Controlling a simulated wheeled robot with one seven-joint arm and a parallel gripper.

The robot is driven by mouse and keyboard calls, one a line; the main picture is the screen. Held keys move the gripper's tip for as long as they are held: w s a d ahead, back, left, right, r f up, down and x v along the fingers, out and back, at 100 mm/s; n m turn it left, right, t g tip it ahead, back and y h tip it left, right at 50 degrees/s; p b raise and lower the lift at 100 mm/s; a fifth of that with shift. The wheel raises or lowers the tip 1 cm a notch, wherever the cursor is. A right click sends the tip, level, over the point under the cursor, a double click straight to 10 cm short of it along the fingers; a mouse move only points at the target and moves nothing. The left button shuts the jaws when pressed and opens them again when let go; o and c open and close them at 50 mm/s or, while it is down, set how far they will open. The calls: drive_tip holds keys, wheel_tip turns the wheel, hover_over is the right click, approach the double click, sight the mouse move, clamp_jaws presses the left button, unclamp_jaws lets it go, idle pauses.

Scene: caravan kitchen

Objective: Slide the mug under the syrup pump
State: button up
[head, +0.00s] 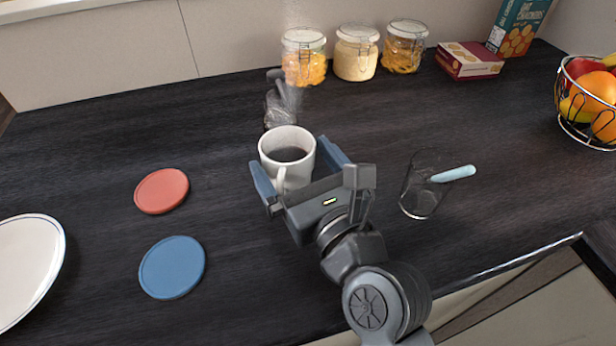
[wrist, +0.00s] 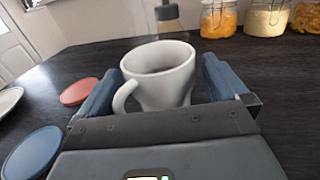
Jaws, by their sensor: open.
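The white mug (head: 299,174) stands upright on the dark counter with dark liquid inside. In the wrist view the mug (wrist: 165,85) sits between the two fingers, its handle toward the left finger. My gripper (head: 297,168) is open, with one blue finger on each side of the mug; it also shows in the wrist view (wrist: 158,85). I cannot tell whether either finger touches the mug. The syrup pump (head: 281,103) is a blurred, see-through bottle just behind the mug.
A red coaster (head: 162,191), a blue coaster (head: 172,267) and a white plate (head: 28,265) lie to the left. A clear glass (head: 419,199) with a light-blue-handled item stands right. Three jars (head: 356,56) line the back. A fruit basket (head: 590,110) is far right.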

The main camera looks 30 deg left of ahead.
sight(300, 171)
drive_tip(key=shift+w+a, duration=0.2)
drive_tip(key=shift+a, duration=0.15)
drive_tip(key=c, duration=1.2)
drive_tip(key=o, duration=1.2)
drive_tip(key=shift+v, duration=3.95)
